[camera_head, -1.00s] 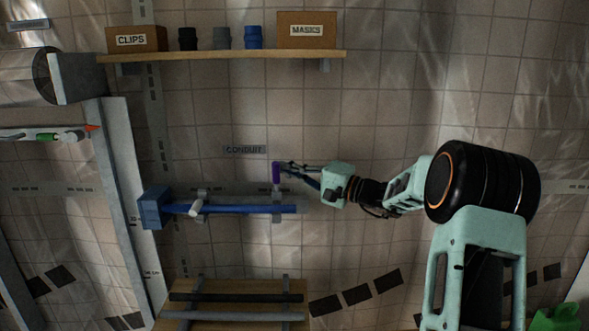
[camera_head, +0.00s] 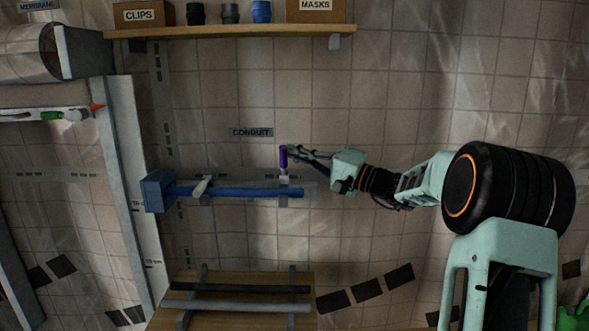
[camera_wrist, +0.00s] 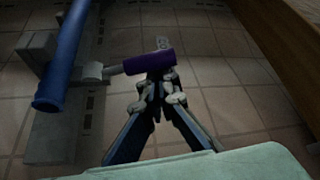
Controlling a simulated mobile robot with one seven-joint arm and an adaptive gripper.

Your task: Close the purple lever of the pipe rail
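The purple lever (camera_head: 283,158) stands upright above the blue conduit pipe (camera_head: 240,192) in the head view, at the pipe's right-hand clamp (camera_head: 284,182). In the wrist view the purple lever (camera_wrist: 147,62) lies across the picture, joined by a grey stem to the clamp beside the blue pipe (camera_wrist: 62,60). My gripper (camera_head: 291,152) reaches in from the right, with its tips at the lever's right side. In the wrist view my gripper (camera_wrist: 163,78) has its fingertips together at the lever's end. They look in contact with it, but the exact contact is hidden.
A second clamp with a pale lever (camera_head: 201,187) is at the pipe's left part, near a blue box (camera_head: 157,190). A shelf (camera_head: 230,32) with boxes and cups is above. A rack with dark and grey bars (camera_head: 240,288) is below.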

